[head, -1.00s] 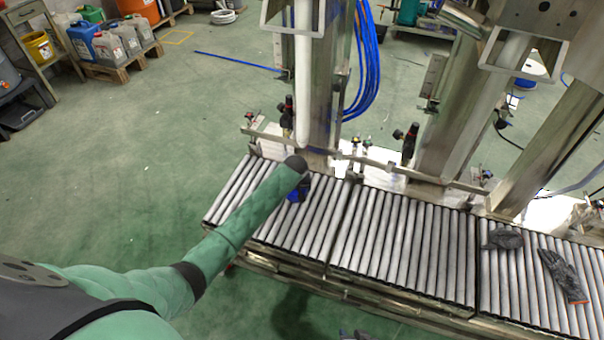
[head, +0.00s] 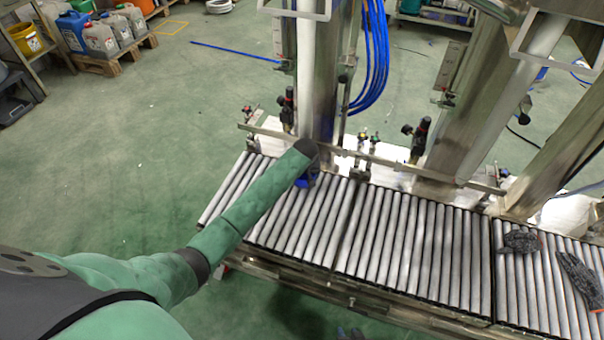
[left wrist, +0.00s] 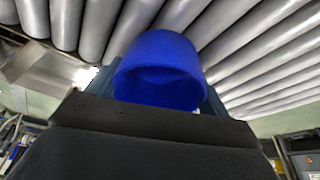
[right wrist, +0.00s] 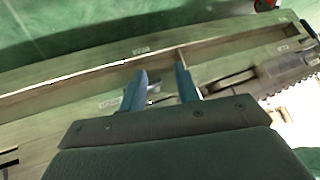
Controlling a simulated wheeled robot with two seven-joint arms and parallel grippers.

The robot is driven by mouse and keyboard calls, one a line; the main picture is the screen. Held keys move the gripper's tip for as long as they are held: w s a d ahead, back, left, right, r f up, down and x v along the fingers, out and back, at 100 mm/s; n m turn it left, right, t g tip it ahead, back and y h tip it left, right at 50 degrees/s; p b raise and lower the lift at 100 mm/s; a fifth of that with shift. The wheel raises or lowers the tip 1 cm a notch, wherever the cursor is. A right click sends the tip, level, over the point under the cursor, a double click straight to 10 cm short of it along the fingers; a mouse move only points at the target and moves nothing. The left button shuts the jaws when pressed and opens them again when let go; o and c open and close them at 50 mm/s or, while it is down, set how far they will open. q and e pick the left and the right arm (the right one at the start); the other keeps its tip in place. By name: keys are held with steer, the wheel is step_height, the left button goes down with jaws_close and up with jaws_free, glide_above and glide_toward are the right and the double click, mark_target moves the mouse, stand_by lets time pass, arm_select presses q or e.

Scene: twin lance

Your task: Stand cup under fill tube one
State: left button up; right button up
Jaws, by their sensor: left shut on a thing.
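A blue cup (head: 308,179) is in my left gripper, over the rollers near the foot of the leftmost column. It is mostly hidden by my arm in the head view. In the left wrist view the cup (left wrist: 158,62) sits between the two fingers of my left gripper (left wrist: 160,88), its hollow open end facing the camera. I cannot tell whether it touches the rollers. A pale vertical tube (head: 306,70) runs down the left column; its lower end is hidden behind my wrist. My right gripper (right wrist: 161,80) is open and empty, above a metal frame.
The roller conveyor (head: 385,235) runs across the front of the filling machine. A rail with black and red fittings (head: 362,158) crosses behind it. Two grey gloves (head: 520,242) lie on the rollers at right. Green floor (head: 110,170) is clear at left.

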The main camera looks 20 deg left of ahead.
arm_select(q)
steer(key=shift+s+r, duration=0.2)
steer(key=shift+r, duration=0.1)
steer(key=shift+d+f, duration=0.1)
steer(key=shift+f, duration=0.1)
arm_select(e)
steer(key=shift+s, duration=0.65)
arm_select(q)
steer(key=shift+f, duration=0.1)
